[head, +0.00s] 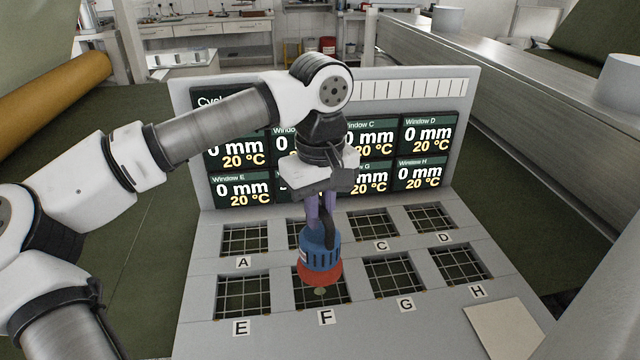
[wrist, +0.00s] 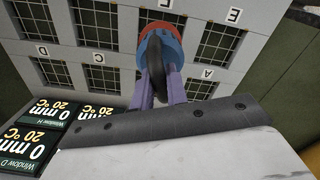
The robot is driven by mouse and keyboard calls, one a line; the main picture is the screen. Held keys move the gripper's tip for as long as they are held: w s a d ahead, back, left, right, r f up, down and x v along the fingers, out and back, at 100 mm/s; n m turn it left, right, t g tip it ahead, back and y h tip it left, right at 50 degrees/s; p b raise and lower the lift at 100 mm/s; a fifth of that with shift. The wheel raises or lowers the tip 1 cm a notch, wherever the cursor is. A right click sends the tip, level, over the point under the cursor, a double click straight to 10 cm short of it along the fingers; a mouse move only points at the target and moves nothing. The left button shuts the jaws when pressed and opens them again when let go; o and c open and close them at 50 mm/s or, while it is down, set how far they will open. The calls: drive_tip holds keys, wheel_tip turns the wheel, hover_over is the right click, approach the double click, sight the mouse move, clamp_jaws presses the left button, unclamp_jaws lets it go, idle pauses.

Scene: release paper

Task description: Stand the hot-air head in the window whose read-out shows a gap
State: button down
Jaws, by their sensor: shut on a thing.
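My gripper (head: 320,215), with purple fingers, is shut on the hot-air head (head: 320,250), which has a blue slotted body and a red lower rim. It hangs roughly upright over the upper part of window F (head: 340,292). I cannot tell whether it touches the panel. The wrist view also shows the hot-air head (wrist: 165,40) between my gripper's fingers (wrist: 162,92). The read-outs of windows A, C, D (head: 428,134), E (head: 240,188) and H (head: 420,174) show 0 mm. My arm hides most of the B and F read-outs and part of G.
The grey panel (head: 205,290) has two rows of gridded windows, A to D behind and E to H in front. The read-out board stands upright behind them. A pale square plate (head: 503,328) lies at front right. A metal rail (head: 520,130) runs along the right.

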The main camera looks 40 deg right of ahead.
sight(320, 233)
drive_tip(key=shift+f+p, duration=0.35)
drive_tip(key=shift+f, duration=1.85)
drive_tip(key=shift+f, duration=0.15)
drive_tip(key=c, duration=1.4)
unclamp_jaws()
wheel_tip(320, 233, up, 12)
drive_tip(key=shift+r+b, duration=0.15)
drive_tip(key=shift+b, duration=0.65)
